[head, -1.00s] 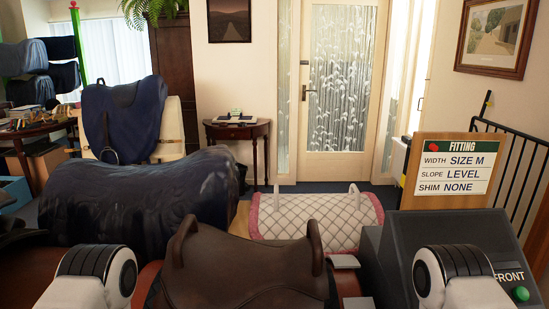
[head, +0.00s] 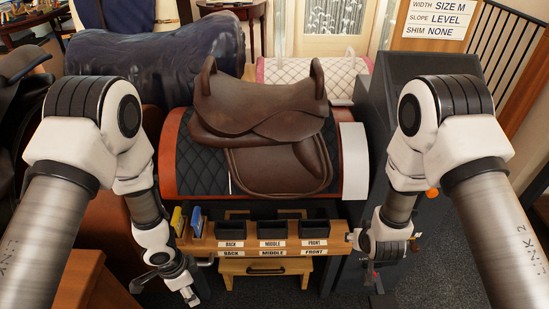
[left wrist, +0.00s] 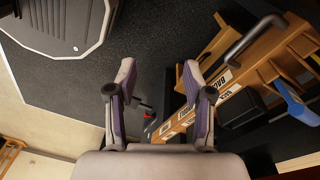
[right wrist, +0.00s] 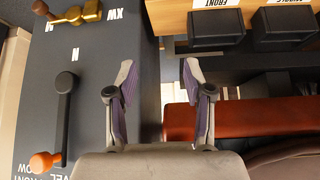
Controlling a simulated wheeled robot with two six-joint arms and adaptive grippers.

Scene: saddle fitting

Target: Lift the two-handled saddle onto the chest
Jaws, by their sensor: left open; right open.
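The brown leather saddle (head: 265,110) sits on a black quilted pad (head: 200,160) over a red-brown rounded stand (head: 169,150) in the head view. Its two handles stand up at its left (head: 208,75) and right (head: 317,75) ends. My left gripper (head: 190,297) is open and empty, low in front of the stand; its fingers show apart in the left wrist view (left wrist: 158,75). My right gripper (head: 375,278) is low at the right, beside the dark grey cabinet; it is open and empty in the right wrist view (right wrist: 158,75). I cannot tell which thing is the chest.
A wooden rack (head: 222,243) with black bins and BACK, MIDDLE and FRONT labels runs before the stand. The dark grey cabinet (head: 385,85) with levers (right wrist: 64,115) stands right. A navy covered form (head: 150,60) and a white quilted form (head: 300,72) are behind. Dark floor (left wrist: 145,60) lies below.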

